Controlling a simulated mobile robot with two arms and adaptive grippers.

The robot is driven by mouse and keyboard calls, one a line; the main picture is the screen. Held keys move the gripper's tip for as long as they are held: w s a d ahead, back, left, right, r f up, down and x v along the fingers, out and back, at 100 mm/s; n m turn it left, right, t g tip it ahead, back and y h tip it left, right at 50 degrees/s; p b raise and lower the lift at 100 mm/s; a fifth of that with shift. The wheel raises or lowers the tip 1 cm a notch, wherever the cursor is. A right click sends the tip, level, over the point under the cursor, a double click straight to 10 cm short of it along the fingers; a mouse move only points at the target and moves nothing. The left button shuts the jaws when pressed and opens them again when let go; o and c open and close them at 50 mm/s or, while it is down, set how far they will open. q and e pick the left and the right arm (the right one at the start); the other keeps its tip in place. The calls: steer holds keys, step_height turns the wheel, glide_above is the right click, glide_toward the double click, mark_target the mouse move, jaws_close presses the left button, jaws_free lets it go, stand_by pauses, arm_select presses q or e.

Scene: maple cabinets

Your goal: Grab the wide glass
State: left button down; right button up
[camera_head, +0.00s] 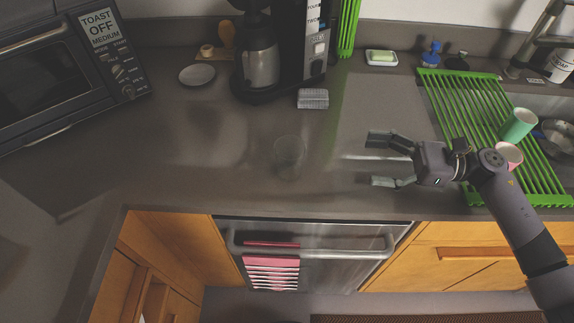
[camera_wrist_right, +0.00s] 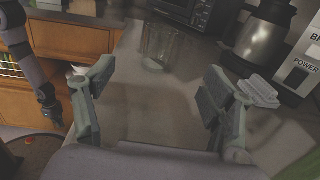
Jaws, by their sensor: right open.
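The wide glass (camera_head: 289,152) is clear and stands upright on the grey counter, in front of the coffee maker. It also shows in the right wrist view (camera_wrist_right: 161,46), at the top, beyond the gap between my fingers. My right gripper (camera_head: 377,161) is open and empty, low over the counter to the right of the glass. Its fingers point left towards the glass, with a clear gap between. In the right wrist view both fingers (camera_wrist_right: 160,76) are spread apart. My left gripper (camera_wrist_right: 51,112) seems to show small at the left of the wrist view; its jaws cannot be made out.
A coffee maker with a steel carafe (camera_head: 262,66) stands behind the glass, with a small ridged grey item (camera_head: 313,98) beside it. A toaster oven (camera_head: 62,72) is at the left. A green drying rack (camera_head: 468,125) with cups is at the right. The counter between gripper and glass is clear.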

mark_target(304, 155)
steer(key=shift+f+b, duration=0.3)
steer(key=shift+f, duration=0.25)
steer(key=shift+a, duration=0.45)
steer(key=a+p, duration=0.2)
steer(key=a, duration=0.3)
steer(key=w+a+p, duration=0.1)
steer(key=a+p, duration=0.1)
steer(key=a, duration=0.3)
steer(key=a+p, duration=0.2)
steer(key=a, duration=0.4)
steer(key=shift+w+r, duration=0.15)
steer(key=shift+w, duration=0.1)
steer(key=shift+a, duration=0.45)
steer(key=c, duration=1.4)
